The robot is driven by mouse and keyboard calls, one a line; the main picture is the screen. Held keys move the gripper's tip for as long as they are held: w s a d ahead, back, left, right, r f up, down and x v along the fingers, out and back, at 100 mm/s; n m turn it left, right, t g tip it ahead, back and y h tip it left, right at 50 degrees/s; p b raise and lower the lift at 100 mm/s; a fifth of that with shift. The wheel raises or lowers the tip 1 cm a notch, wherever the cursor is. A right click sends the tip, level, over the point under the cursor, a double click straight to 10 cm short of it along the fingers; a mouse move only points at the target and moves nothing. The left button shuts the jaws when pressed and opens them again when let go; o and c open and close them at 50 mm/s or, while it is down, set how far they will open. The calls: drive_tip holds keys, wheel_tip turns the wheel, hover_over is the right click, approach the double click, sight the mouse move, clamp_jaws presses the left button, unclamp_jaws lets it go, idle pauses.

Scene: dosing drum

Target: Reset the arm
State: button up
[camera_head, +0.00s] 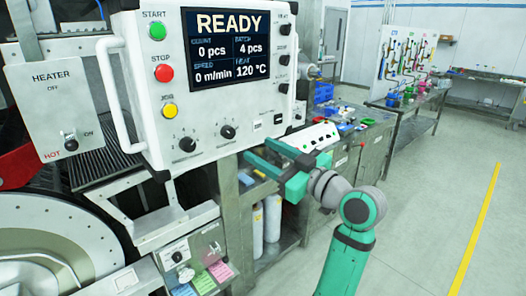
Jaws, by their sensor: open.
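My green and grey arm rises from the lower middle of the head view. The panel's display (229,47) reads READY, 0 pcs, 4 pcs, 0 m/min and 120 °C. The panel carries a green START button (157,31), a red STOP button (164,72) and a yellow JOG button (169,111).
A HEATER box (54,105) with a switch stands at the left, above a round metal drum face (45,250). Coloured notes (202,281) hang below the panel. A cluttered steel bench (375,155) stands behind my gripper. The floor at the right is clear, with a yellow line (473,240).

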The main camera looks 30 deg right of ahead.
drive_tip(key=a+f+m+h, duration=0.2)
drive_tip(key=a+f+m, duration=0.1)
drive_tip(key=f, duration=0.7)
drive_tip(key=a+f+m+h, duration=0.2)
drive_tip(key=f, duration=0.8)
drive_tip(key=a+f+m+h, duration=0.2)
drive_tip(key=a+f+m, duration=0.1)
drive_tip(key=f, duration=0.7)
drive_tip(key=s+a+f+m+g+h, duration=0.1)
drive_tip(key=s+a+f, duration=0.1)
drive_tip(key=s+f, duration=0.25)
drive_tip(key=s+a+f, duration=0.3)
drive_tip(key=f, duration=0.3)
drive_tip(key=s+a+f+g+h, duration=0.1)
drive_tip(key=s+a+f, duration=0.3)
drive_tip(key=s, duration=0.4)
drive_tip(key=s+a+f+g, duration=0.1)
drive_tip(key=s+a+f, duration=0.25)
drive_tip(key=s, duration=0.45)
drive_tip(key=s+a+r+n+y, duration=0.1)
drive_tip(key=s+a, duration=0.2)
drive_tip(key=s, duration=0.6)
drive_tip(key=s+a+r+n, duration=0.2)
drive_tip(key=s+a, duration=0.1)
drive_tip(key=s, duration=0.6)
drive_tip(key=shift+a+r+t+y, duration=0.15)
drive_tip(key=shift+a+t+y, duration=0.15)
drive_tip(key=shift+y, duration=0.1)
